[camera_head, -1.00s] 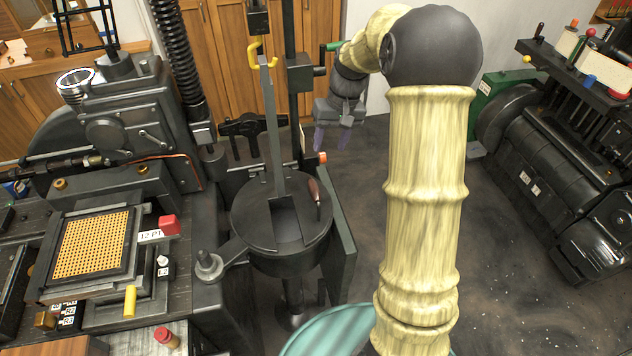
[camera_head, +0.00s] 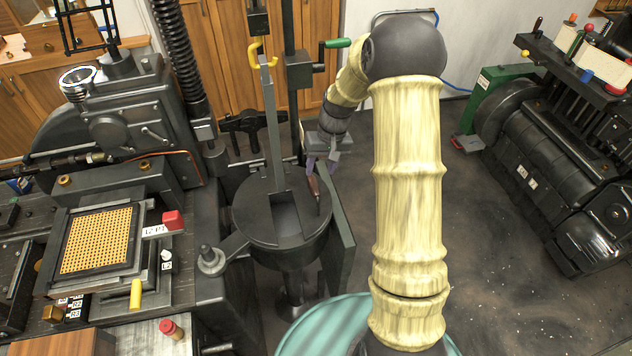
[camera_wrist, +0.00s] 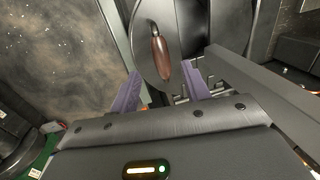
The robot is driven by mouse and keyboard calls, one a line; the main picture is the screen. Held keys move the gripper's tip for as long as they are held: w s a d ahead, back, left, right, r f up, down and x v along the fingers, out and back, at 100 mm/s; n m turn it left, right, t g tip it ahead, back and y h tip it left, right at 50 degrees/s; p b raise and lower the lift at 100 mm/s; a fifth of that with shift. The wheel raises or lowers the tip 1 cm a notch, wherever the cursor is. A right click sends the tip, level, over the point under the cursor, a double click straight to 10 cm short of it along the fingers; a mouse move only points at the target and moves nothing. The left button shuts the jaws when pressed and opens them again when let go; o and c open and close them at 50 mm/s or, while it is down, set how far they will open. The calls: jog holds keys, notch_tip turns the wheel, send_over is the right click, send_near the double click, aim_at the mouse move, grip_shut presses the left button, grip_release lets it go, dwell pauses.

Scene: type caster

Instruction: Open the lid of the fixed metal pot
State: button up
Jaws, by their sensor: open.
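The fixed metal pot (camera_head: 292,250) is a dark round vessel on a stand, centre-left in the head view. Its flat lid (camera_head: 254,213) is on it, with a dark opening beside an upright bar. A reddish-brown handle (camera_head: 314,190) stands on the lid's right side; it also shows in the wrist view (camera_wrist: 160,55). My gripper (camera_head: 321,163) is just behind the handle, close to the lid's far right edge. In the wrist view its two purple fingers (camera_wrist: 162,88) are spread apart, with the handle ahead of and between them. Contact with the handle is not visible.
A dark upright panel (camera_head: 342,245) stands right of the pot. A machine with a yellow perforated plate (camera_head: 97,240) is at left. A vertical post (camera_head: 292,80) rises behind the pot. Another black machine (camera_head: 560,150) stands far right, with open floor (camera_head: 490,270) between.

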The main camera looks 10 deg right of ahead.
aim_at(315, 186)
jog(key=f, duration=0.2)
jog(key=a+f+p, duration=0.1)
jog(key=f, duration=0.2)
jog(key=f+p, duration=0.1)
jog(key=f, duration=0.1)
jog(key=shift+a+f, duration=0.25)
jog(key=shift+f, duration=0.05)
grip_shut()
